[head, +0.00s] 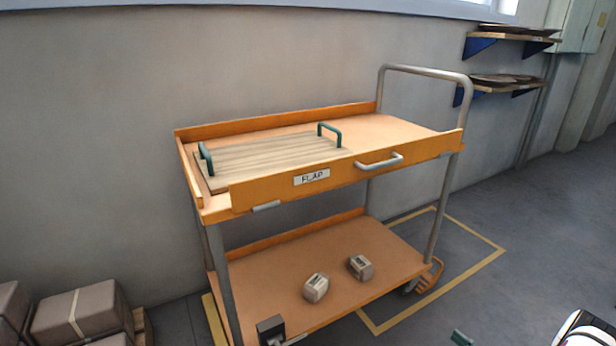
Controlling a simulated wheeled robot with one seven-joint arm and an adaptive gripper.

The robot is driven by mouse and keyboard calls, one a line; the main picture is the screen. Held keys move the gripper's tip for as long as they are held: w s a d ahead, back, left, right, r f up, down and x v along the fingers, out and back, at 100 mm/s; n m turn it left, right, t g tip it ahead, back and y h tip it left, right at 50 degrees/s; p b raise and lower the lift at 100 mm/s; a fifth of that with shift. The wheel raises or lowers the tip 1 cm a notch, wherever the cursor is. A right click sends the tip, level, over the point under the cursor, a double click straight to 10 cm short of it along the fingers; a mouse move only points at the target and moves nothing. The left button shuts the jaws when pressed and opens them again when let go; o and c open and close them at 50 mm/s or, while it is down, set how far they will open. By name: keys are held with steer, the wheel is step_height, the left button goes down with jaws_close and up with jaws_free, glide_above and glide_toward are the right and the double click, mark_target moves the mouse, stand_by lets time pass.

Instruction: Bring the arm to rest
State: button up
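A white and black part, probably of my own arm, shows at the bottom right corner of the head view. My gripper's fingers are not in view, so its opening and anything in it are hidden. An orange two-tier cart stands in the middle, with a top shelf (385,130) and a lower shelf (265,275). A wooden board (265,154) with two green handles lies on the left of the top shelf. The cart's front flap (345,175), labelled "FLAP" and fitted with a grey handle, is upright.
Boxes (80,310) are stacked at the bottom left. Wall shelves (515,36) hang at the upper right. A small green item (462,338) lies on the otherwise clear right floor.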

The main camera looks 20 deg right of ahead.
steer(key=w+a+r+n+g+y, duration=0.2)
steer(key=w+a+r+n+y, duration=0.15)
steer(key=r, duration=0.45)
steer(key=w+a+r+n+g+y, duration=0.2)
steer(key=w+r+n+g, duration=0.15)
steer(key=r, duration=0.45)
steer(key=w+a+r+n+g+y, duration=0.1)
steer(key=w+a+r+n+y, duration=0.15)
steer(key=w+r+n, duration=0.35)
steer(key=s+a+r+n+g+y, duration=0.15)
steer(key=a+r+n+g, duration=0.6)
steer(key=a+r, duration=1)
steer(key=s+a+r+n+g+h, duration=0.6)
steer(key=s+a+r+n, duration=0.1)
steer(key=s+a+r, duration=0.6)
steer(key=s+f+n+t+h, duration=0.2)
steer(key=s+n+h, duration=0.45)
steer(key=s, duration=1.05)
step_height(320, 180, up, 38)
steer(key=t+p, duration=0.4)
steer(key=p, duration=3.2)
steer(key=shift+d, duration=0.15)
